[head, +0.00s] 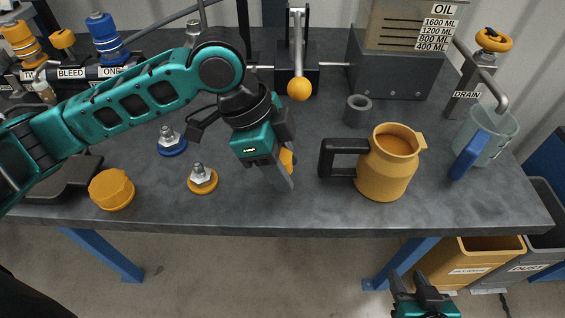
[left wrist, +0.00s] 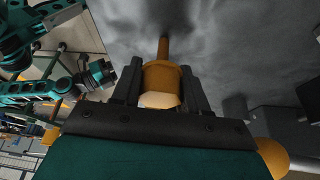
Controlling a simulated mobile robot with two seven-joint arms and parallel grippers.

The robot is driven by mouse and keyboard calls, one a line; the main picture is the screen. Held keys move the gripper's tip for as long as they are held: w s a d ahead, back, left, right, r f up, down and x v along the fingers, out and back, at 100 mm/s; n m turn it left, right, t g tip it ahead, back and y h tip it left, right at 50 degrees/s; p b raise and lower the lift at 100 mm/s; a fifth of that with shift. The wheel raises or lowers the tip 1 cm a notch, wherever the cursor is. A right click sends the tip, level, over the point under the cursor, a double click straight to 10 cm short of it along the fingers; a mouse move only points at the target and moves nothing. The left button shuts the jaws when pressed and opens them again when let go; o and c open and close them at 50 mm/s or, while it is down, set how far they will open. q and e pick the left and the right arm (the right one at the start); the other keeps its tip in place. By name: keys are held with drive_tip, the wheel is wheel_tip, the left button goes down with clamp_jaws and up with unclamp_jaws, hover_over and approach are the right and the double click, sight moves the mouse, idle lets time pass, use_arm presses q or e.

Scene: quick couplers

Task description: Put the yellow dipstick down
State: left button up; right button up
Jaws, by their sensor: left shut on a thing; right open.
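My left gripper (head: 287,172) is over the front middle of the grey bench, left of the orange jug (head: 384,172), and points down. It is shut on the yellow dipstick (head: 287,158), mostly hidden behind the fingers in the head view. In the left wrist view the dipstick's thick yellow handle (left wrist: 162,78) sits between the two fingers, and its thin stem runs away from the gripper toward the grey surface. I cannot tell whether the stem touches the bench. My right gripper (head: 424,293) is low at the bottom right, below the bench edge, open and empty.
The bench (head: 300,215) has a lever with an orange ball (head: 299,89) behind the gripper. A small grey cup (head: 357,110) stands behind the jug. Two couplers (head: 202,180) and an orange cap (head: 111,189) lie left. A clear beaker (head: 488,135) stands at right.

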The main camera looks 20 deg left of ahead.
use_arm(q)
drive_tip(key=o, duration=0.7)
drive_tip(key=shift+f, duration=0.15)
drive_tip(key=o, duration=0.5)
drive_tip(key=shift+c, duration=0.2)
use_arm(e)
drive_tip(key=shift+f, duration=0.15)
use_arm(q)
drive_tip(key=shift+r, duration=0.5)
drive_tip(key=p+v, duration=0.3)
drive_tip(key=v, duration=0.8)
drive_tip(key=shift+a+r, duration=0.15)
drive_tip(key=shift+a, duration=0.05)
use_arm(e)
drive_tip(key=shift+s+d+r+h, duration=0.3)
drive_tip(key=shift+d+r, duration=0.3)
drive_tip(key=shift+d, duration=0.05)
drive_tip(key=shift+s+a, duration=0.1)
